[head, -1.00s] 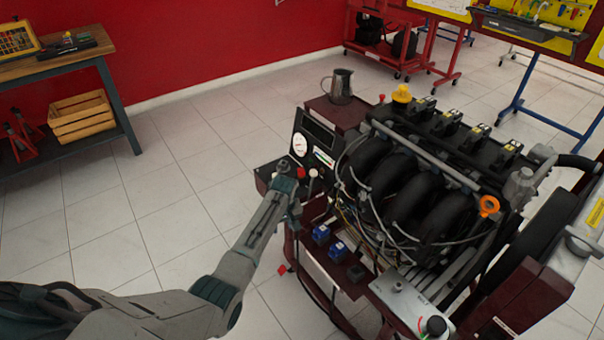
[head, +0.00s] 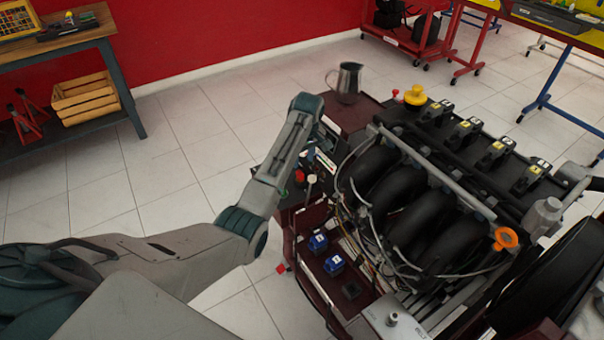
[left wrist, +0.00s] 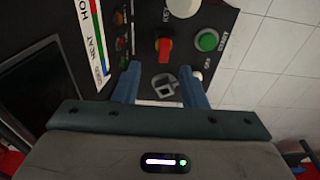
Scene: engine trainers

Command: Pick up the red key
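The red key (left wrist: 165,48) shows in the left wrist view as a red handle on a yellow base, standing on a dark control panel (left wrist: 226,69). My left gripper (left wrist: 160,71) is open, its two blue-grey fingers apart and pointing toward the panel, just short of the key in the picture. Nothing is held between them. A grey metal ring-like piece (left wrist: 163,84) shows between the fingers. In the head view my left forearm and wrist cover much of the panel and hide the fingers. My right gripper is not in view.
A green button (left wrist: 207,40) sits right of the key, with a pale round knob beyond. The engine (head: 420,190) fills the right of the head view. A metal jug (head: 348,80) stands behind the panel. Open tiled floor lies left, before a workbench (head: 60,45).

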